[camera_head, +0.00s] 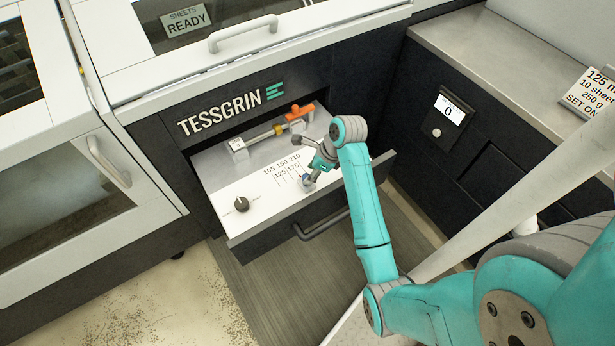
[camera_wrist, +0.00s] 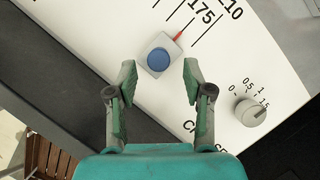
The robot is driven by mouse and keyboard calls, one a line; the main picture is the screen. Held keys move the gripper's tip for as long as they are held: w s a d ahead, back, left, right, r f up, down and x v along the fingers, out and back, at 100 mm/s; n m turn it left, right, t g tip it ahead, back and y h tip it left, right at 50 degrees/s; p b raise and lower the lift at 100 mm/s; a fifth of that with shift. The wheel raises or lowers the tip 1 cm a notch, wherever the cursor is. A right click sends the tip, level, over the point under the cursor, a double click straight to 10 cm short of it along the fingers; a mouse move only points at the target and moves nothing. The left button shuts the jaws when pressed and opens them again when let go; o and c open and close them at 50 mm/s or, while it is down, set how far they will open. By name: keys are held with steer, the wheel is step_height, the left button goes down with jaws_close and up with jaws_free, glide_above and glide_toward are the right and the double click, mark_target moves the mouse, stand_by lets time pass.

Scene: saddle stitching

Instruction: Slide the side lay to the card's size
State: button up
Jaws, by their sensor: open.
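The side lay is a small pale slider with a round blue knob (camera_wrist: 158,59) and a red pointer, on the white scale plate (camera_wrist: 270,65) of the open drawer. In the wrist view the pointer is near the 175 label; I cannot tell its exact mark. My gripper (camera_wrist: 159,75) is open, with one finger on each side just short of the knob, apparently not touching it. In the head view my gripper (camera_head: 312,176) is over the right part of the scale, partly hiding the lay. The card (camera_head: 590,92) at the right reads "125 m…", 10 sheets, 250 g, its edge cut off.
A dark dial (camera_head: 241,204) sits at the plate's front left; another scaled dial (camera_wrist: 251,112) shows in the wrist view. An orange clamp (camera_head: 299,112) on a rail lies behind the scale. The drawer handle (camera_head: 322,226) juts out in front. A counter display (camera_head: 450,110) reads 0.

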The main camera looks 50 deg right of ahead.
steer(key=shift+x, duration=2.05)
steer(key=shift+a, duration=0.1)
jaws_close()
